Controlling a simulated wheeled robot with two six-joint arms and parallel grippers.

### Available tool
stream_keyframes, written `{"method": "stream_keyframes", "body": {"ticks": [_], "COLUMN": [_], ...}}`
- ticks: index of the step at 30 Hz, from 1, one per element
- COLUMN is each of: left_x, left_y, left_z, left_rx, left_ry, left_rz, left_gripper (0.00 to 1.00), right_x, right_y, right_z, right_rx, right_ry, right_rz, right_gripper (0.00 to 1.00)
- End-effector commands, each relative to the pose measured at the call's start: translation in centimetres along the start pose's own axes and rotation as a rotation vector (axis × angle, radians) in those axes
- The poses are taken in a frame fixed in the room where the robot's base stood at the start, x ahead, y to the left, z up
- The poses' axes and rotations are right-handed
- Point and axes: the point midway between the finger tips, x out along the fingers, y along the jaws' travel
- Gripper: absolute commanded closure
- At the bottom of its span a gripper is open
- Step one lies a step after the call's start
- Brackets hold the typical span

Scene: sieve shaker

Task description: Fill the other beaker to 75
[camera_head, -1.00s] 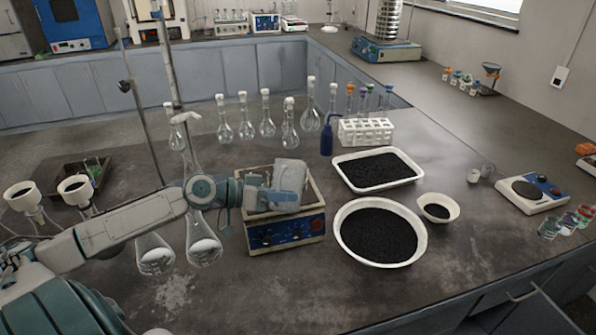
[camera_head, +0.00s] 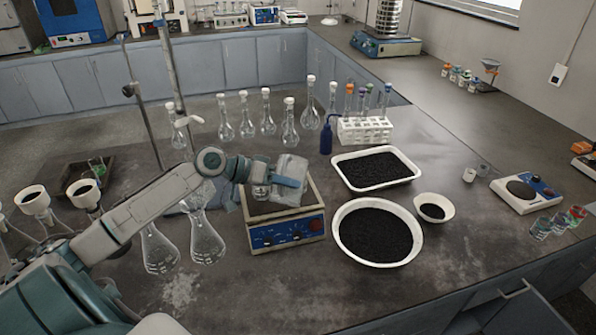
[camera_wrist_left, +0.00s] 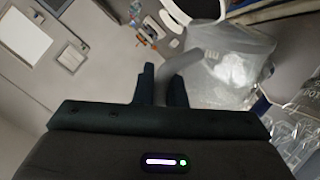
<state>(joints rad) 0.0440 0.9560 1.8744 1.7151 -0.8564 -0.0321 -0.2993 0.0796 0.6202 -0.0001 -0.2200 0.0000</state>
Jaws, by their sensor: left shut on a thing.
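My left gripper (camera_head: 276,181) is over the boxy apparatus (camera_head: 287,233) with a blue front panel. In the left wrist view, its dark fingers (camera_wrist_left: 163,85) are closed around the curved grey handle of a clear jug-like vessel (camera_wrist_left: 230,62). The vessel (camera_head: 291,165) looks translucent in the head view; its fill level cannot be read. A small clear glass (camera_head: 260,190), perhaps a beaker, shows beside the gripper, partly hidden by the arm. In the left wrist view, clear glassware with markings (camera_wrist_left: 300,125) shows at the right. My right gripper is not in view.
A white tray (camera_head: 390,186) and a round bowl (camera_head: 344,245) of black grains stand right of the apparatus, with a small bowl (camera_head: 434,208). Flasks (camera_head: 207,240) stand at left. A tube rack (camera_head: 364,138) and blue bottle (camera_head: 326,138) are behind.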

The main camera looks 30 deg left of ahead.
Motion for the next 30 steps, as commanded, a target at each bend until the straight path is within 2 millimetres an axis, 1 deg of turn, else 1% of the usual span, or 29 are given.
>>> {"method": "stream_keyframes", "body": {"ticks": [14,23,30], "left_x": [-0.11,-0.03,-0.14], "left_y": [0.16,0.06,0.26], "left_z": [-0.35,-0.35,-0.61], "left_rx": [-0.018,-0.033,-0.042], "left_ry": [-0.012,-0.021,-0.027], "left_rz": [0.0,0.0,0.0], "left_gripper": [1.0,1.0,1.0], "right_x": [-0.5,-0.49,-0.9], "right_y": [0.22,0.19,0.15], "right_z": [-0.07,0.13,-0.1], "right_rx": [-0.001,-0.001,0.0], "right_ry": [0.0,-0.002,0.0], "right_rz": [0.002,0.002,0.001], "right_gripper": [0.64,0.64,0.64]}}
